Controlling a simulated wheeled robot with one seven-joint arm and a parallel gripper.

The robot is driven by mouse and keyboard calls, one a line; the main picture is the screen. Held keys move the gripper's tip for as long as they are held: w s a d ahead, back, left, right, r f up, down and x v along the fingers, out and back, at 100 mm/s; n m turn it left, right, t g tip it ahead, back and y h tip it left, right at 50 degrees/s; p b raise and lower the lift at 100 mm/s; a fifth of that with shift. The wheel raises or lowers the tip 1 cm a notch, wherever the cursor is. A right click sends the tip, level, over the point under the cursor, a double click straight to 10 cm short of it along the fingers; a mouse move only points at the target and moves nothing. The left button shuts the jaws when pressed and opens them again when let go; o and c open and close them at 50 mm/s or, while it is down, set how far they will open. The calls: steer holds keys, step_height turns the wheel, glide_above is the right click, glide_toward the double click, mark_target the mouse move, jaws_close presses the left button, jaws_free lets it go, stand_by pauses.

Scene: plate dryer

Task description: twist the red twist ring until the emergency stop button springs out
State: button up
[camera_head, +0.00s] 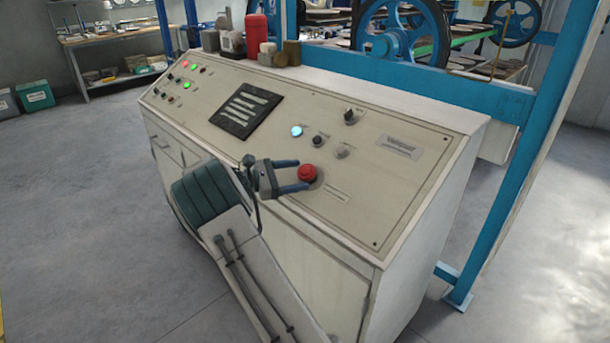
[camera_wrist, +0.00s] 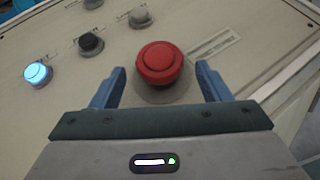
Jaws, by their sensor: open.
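The red emergency stop button (camera_head: 307,173) with its round red twist ring stands on the sloped cream control panel (camera_head: 345,205), near its front right part. In the wrist view the red button (camera_wrist: 160,62) sits on a round grey base, just beyond and between the fingertips. My gripper (camera_head: 296,175) is open, with one blue finger on each side of the button. In the wrist view the gripper (camera_wrist: 160,84) has a visible gap between each finger and the red cap. I cannot tell whether a finger touches the base.
A lit blue button (camera_head: 296,131), a black knob (camera_head: 318,140) and a grey button (camera_head: 343,152) stand behind the red one. Another black knob (camera_head: 350,116) is farther back. A dark display (camera_head: 239,112) lies left. Blue machine framing (camera_head: 440,85) rises behind the console.

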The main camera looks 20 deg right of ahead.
steer(key=w+a, duration=0.1)
steer(key=a, duration=0.9)
steer(key=shift+r, duration=0.25)
steer(key=shift+d, duration=0.1)
